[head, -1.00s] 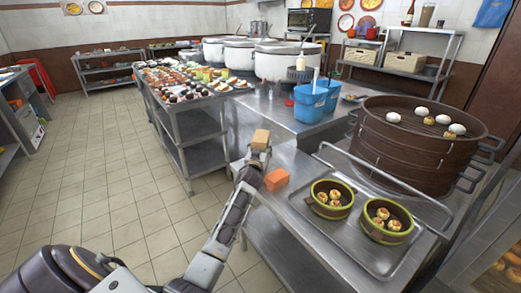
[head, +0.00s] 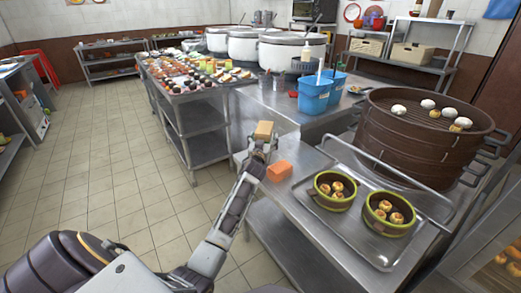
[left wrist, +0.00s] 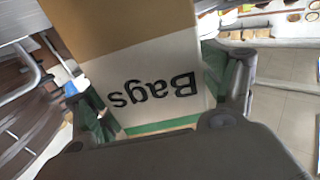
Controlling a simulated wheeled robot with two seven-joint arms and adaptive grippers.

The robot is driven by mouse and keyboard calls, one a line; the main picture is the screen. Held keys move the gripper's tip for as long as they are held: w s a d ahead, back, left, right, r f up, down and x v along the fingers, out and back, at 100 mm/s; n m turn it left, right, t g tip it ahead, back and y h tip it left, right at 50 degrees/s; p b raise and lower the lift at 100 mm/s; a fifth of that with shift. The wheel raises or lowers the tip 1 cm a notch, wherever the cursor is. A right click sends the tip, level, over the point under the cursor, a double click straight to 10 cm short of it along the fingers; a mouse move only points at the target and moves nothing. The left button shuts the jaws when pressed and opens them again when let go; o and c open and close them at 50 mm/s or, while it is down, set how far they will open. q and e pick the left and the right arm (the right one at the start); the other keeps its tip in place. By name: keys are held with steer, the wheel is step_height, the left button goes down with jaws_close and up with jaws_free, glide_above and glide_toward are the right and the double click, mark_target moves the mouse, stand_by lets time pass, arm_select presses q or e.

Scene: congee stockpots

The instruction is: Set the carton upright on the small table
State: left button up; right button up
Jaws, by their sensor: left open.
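The carton (head: 264,130) shows in the head view as a small tan box at the end of my left arm, by the left corner of the steel table (head: 300,217). In the left wrist view the carton (left wrist: 150,85) is large, with a brown part, a white face reading "Bags" upside down in the picture, and a green stripe. My left gripper (head: 261,149) is open, with its fingers on either side of the carton. I cannot tell whether the fingers touch it. The carton's base is hidden behind the gripper. My right gripper is not in view.
An orange block (head: 279,171) lies on the table just right of my gripper. A metal tray (head: 340,215) with two green bowls and a large brown steamer (head: 420,150) stand further right. Blue caddies (head: 315,95) are behind. The tiled floor at left is clear.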

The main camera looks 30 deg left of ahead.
arm_select(q)
steer(key=shift+s+d, duration=0.2)
steer(key=shift+s, duration=0.3)
steer(key=shift+p+v, duration=0.4)
steer(key=shift+v, duration=1.1)
steer(key=shift+p+v, duration=0.4)
steer(key=shift+v, duration=3.4)
steer(key=shift+s, duration=0.1)
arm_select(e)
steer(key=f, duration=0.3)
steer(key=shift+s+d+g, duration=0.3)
arm_select(q)
steer(key=shift+f, duration=0.1)
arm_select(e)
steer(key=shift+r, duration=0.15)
arm_select(q)
steer(key=shift+s+f, duration=0.1)
